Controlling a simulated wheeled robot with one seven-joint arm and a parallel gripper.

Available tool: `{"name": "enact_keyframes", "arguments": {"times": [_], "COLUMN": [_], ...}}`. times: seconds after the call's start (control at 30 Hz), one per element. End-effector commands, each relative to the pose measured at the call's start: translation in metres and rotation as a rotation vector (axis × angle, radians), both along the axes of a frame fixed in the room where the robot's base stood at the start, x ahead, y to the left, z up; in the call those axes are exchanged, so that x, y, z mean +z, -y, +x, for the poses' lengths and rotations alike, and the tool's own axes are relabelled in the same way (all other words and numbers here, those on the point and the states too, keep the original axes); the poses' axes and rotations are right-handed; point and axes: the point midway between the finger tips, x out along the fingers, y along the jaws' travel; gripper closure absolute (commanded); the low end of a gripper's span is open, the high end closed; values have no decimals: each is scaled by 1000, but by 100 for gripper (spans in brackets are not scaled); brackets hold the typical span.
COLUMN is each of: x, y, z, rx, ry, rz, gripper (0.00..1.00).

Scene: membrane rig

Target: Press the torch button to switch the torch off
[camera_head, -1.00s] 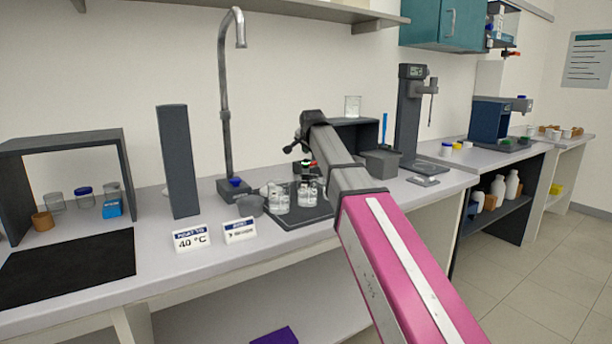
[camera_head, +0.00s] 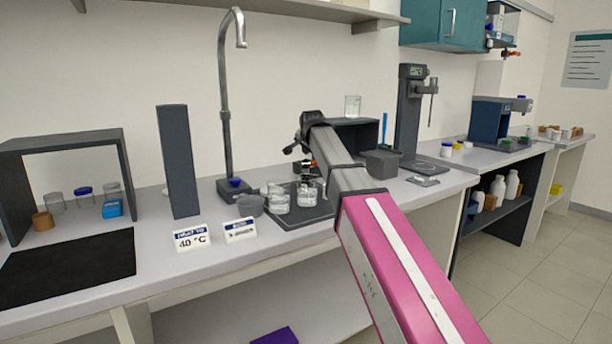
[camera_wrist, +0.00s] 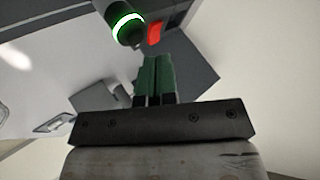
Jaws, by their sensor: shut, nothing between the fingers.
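In the wrist view, my gripper (camera_wrist: 155,58) has its two green fingers together with nothing between them. Just beyond and to the left of the fingertips is a dark rounded body with a glowing green-white ring (camera_wrist: 127,22), which may be the torch. A red part (camera_wrist: 155,33) sits beside it, close to the fingertips; I cannot tell whether it is the button or whether the fingers touch it. In the head view, a small red part (camera_head: 311,164) shows near the end of my arm, and my fingers are too small to make out clearly.
Glass beakers (camera_head: 279,201) stand on a dark tray (camera_head: 300,218) below the end of my arm. A tall tap (camera_head: 227,115) and a dark upright block (camera_head: 177,160) stand to the left. A grey box (camera_head: 381,163) and a dark stand (camera_head: 410,115) are to the right.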

Motion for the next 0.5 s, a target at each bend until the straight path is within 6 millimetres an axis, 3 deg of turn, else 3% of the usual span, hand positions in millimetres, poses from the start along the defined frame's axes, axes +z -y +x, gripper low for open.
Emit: {"name": "enact_keyframes", "arguments": {"times": [0.5], "x": [-6], "y": [0], "z": [0], "rx": [0], "ry": [0], "rz": [0], "gripper": [100]}}
